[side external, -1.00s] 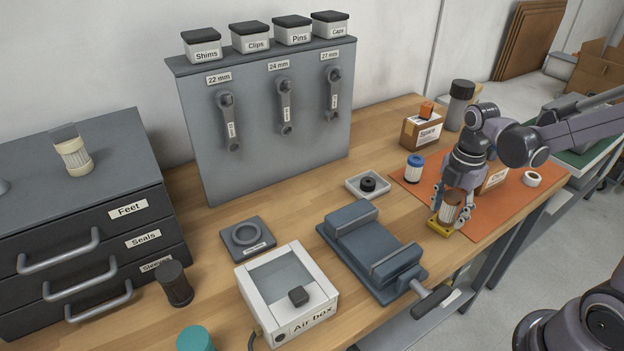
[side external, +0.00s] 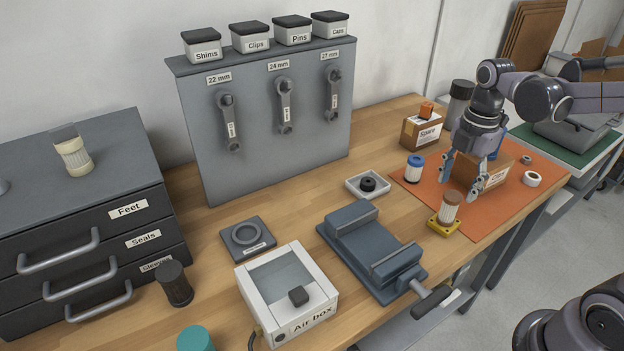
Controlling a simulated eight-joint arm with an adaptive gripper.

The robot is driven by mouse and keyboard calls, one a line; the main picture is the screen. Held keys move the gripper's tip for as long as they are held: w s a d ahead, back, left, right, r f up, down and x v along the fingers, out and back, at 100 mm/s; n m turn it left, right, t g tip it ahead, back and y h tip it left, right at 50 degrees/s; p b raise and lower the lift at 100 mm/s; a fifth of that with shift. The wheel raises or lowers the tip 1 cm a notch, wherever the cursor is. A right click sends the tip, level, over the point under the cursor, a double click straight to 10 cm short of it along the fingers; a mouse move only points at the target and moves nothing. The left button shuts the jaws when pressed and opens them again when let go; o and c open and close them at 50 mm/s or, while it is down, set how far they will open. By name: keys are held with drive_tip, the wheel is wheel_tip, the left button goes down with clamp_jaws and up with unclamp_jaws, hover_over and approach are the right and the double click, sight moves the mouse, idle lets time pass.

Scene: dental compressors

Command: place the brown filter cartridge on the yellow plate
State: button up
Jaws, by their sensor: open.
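The brown filter cartridge (side external: 450,206), with a brown cap and a pale pleated body, stands upright on the yellow plate (side external: 433,226). The plate lies at the front left edge of the orange mat (side external: 415,202). My gripper (side external: 461,187) is open and empty, above and to the right of the cartridge, clear of it. It hangs in front of a cardboard box (side external: 490,171) and hides part of it.
A blue-capped cartridge (side external: 414,168) stands on the mat's left. The "Spare" box (side external: 422,132) and a dark canister (side external: 460,100) stand behind. A vise (side external: 368,250) is to the left.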

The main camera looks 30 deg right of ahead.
drive_tip(key=shift+r, duration=2)
drive_tip(key=shift+a+r, duration=0.1)
drive_tip(key=shift+a, duration=0.05)
drive_tip(key=m, duration=0.1)
drive_tip(key=a+m+t, duration=0.1)
drive_tip(key=shift+s+a+m, duration=0.1)
drive_tip(key=shift+s+m, duration=0.15)
drive_tip(key=shift+m, duration=0.05)
drive_tip(key=s+a+f+m+t, duration=0.2)
drive_tip(key=a+m+t, duration=0.4)
drive_tip(key=m, duration=0.9)
drive_tip(key=shift+a+f, duration=0.35)
drive_tip(key=shift+a, duration=0.15)
